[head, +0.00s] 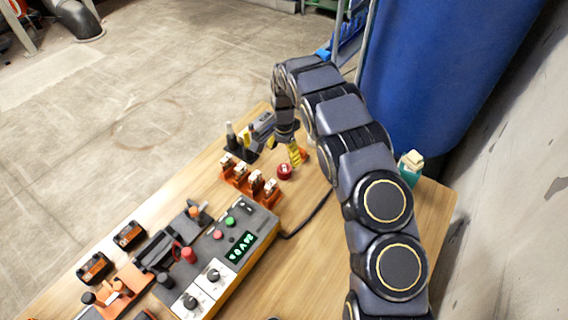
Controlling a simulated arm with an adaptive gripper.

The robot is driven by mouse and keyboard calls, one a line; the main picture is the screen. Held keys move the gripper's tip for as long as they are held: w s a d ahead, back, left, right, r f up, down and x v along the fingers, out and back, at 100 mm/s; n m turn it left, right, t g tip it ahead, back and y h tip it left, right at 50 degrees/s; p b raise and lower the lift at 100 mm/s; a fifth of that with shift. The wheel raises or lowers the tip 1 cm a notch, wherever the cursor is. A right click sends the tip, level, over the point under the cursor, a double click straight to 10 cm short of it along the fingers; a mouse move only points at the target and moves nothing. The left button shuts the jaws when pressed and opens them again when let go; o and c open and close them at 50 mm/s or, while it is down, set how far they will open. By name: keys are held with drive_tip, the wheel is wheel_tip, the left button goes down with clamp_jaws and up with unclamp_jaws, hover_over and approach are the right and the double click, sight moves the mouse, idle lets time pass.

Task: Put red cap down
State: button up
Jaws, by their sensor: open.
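The red cap (285,172) rests on the wooden table (320,262), just right of the row of orange holders. My gripper (284,150) is above and slightly behind the cap, pointing down, with yellow on its fingers. It is open, and the cap appears to be apart from it. The fingertips are small in this view, and the exact gap to the cap cannot be told.
Orange holders (249,182) with pale-topped parts stand left of the cap. A control box (235,243) with a green display, black batteries (130,235) and a teal bottle (410,168) are on the table. A blue barrel (440,80) stands behind. The table's front right is mostly clear.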

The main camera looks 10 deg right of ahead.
sight(284, 168)
drive_tip(key=s+d+r+n, duration=0.1)
drive_tip(key=s+r+n, duration=0.1)
drive_tip(key=s+r, duration=0.7)
drive_tip(key=s+d+r+n, duration=0.2)
drive_tip(key=s+r, duration=0.5)
drive_tip(key=r, duration=0.4)
drive_tip(key=s+a+r+n, duration=0.1)
drive_tip(key=s+n, duration=0.2)
drive_tip(key=s, duration=0.9)
drive_tip(key=s+a+r+n+g, duration=0.1)
drive_tip(key=s+n, duration=0.3)
drive_tip(key=s, duration=0.8)
drive_tip(key=shift+a+r+g, duration=0.3)
drive_tip(key=shift+a+r, duration=0.05)
drive_tip(key=shift+r, duration=0.3)
